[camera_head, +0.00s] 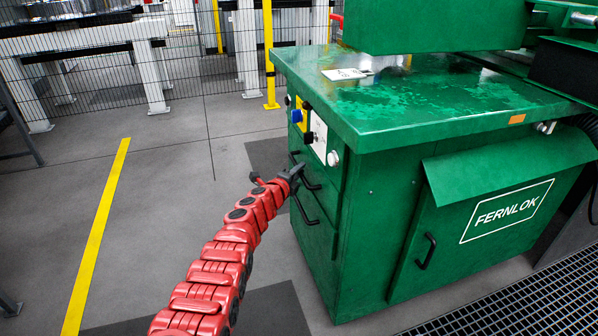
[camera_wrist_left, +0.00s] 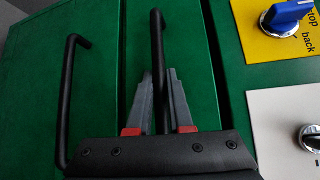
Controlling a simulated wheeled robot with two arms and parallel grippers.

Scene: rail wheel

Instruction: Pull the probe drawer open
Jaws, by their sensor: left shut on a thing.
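The green machine cabinet (camera_head: 385,210) has drawer fronts on its left side with black bar handles. My left gripper (camera_head: 294,172) is at the upper handle (camera_head: 311,184). In the left wrist view my left gripper (camera_wrist_left: 160,105) is shut on the black handle (camera_wrist_left: 157,45), with a grey finger on each side of it. The other black handle, the lower one (camera_head: 305,211), is free; it also shows at the left in the left wrist view (camera_wrist_left: 68,95). The drawer fronts look flush with the cabinet. My right gripper is not in view.
A yellow plate with a blue knob (camera_wrist_left: 285,15) and a white plate with another knob (camera_wrist_left: 312,138) sit beside the handle. A cabinet door with a black handle (camera_head: 427,251) faces front. Grey floor with a yellow line (camera_head: 97,235) lies open to the left.

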